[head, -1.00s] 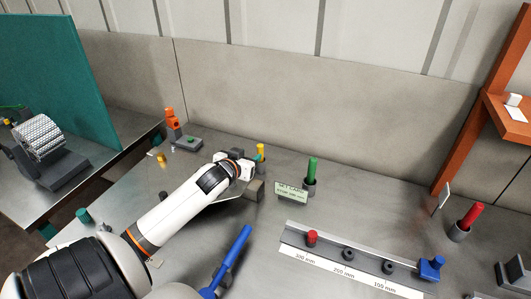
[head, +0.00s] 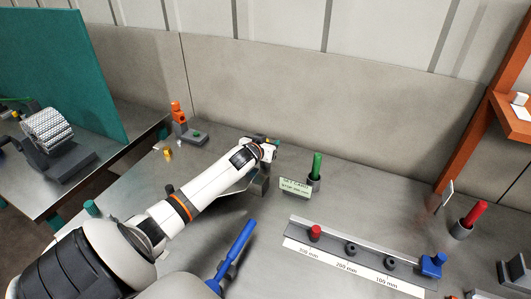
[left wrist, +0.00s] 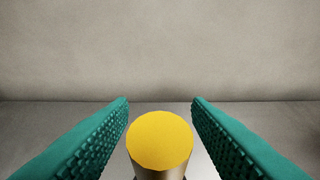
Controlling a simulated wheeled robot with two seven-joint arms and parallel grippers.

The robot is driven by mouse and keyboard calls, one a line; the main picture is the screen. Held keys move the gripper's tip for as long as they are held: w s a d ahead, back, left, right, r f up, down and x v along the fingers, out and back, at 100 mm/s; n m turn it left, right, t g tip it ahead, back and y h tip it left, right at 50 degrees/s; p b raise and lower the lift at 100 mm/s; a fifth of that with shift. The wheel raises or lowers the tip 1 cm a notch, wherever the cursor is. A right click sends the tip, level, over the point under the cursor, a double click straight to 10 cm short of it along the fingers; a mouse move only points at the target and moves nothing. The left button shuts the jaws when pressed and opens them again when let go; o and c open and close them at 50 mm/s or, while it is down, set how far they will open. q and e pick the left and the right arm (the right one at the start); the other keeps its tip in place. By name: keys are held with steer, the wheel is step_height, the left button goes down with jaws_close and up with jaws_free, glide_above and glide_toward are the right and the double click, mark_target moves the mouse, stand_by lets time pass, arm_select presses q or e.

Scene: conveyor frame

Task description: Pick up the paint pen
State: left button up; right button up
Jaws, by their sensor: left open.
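In the left wrist view a yellow-topped cylinder (left wrist: 160,138), apparently a yellow paint pen, stands upright between the teal ribbed fingers of my left gripper (left wrist: 160,112). The fingers are open, one on each side, with a gap to the yellow top. A metallic body shows below the top; its lower end is out of view. In the head view my left gripper (head: 272,146) is over the middle of the bench and hides nearly all of the yellow pen. My right gripper is not in view.
A small sign (head: 295,186) stands just right of my gripper. A ruler rail (head: 340,262) with a red knob (head: 315,231) lies in front. The wall (head: 350,110) rises close behind. An orange device (head: 178,112) stands back left.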

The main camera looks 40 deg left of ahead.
arm_select(q)
jaws_close()
steer(key=shift+r, duration=0.1)
